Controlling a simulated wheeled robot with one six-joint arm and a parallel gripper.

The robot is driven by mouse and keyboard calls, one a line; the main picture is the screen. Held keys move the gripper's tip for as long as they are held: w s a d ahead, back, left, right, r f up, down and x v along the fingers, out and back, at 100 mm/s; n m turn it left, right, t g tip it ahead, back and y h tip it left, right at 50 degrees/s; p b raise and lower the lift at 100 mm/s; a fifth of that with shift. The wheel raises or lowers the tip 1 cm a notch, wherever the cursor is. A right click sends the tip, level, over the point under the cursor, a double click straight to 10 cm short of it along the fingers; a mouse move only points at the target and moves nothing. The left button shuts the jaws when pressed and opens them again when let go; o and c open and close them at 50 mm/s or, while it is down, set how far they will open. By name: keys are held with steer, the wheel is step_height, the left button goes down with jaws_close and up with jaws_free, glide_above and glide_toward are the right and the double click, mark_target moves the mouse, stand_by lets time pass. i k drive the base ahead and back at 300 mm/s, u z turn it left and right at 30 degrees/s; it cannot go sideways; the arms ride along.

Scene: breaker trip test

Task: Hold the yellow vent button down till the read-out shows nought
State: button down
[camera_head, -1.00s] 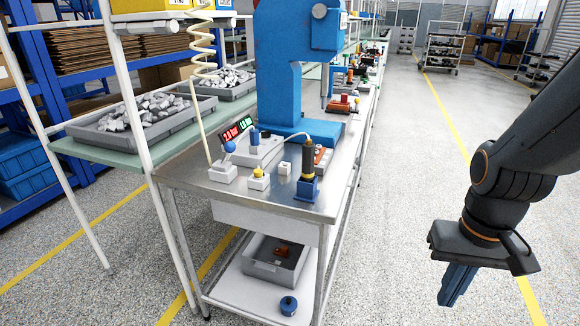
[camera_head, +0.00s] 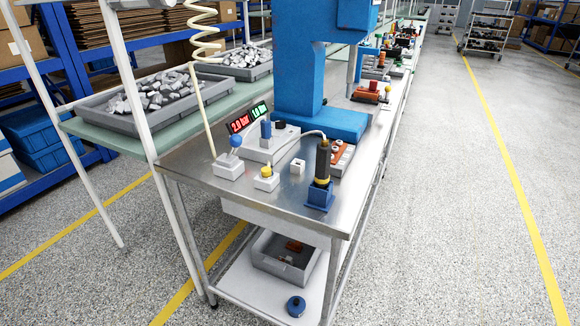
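The yellow vent button (camera_head: 266,171) stands on a small white box (camera_head: 267,182) near the front of the metal bench. Nothing touches it. The read-out (camera_head: 240,124) sits behind it to the left, with red digits that look like 2.0 bar. A green display (camera_head: 259,111) beside it looks like 1.0. My gripper is out of view, so its state does not show.
A blue-knobbed lever (camera_head: 235,141) on a white box stands left of the button. A black cylinder in a blue holder (camera_head: 320,195) stands right, near the edge. A small white block (camera_head: 298,166) lies between. A blue press (camera_head: 305,85) rises behind.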

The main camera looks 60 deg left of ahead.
mark_target(266, 172)
steer(key=z, duration=0.05)
steer(key=k, duration=0.55)
steer(key=u, duration=1.15)
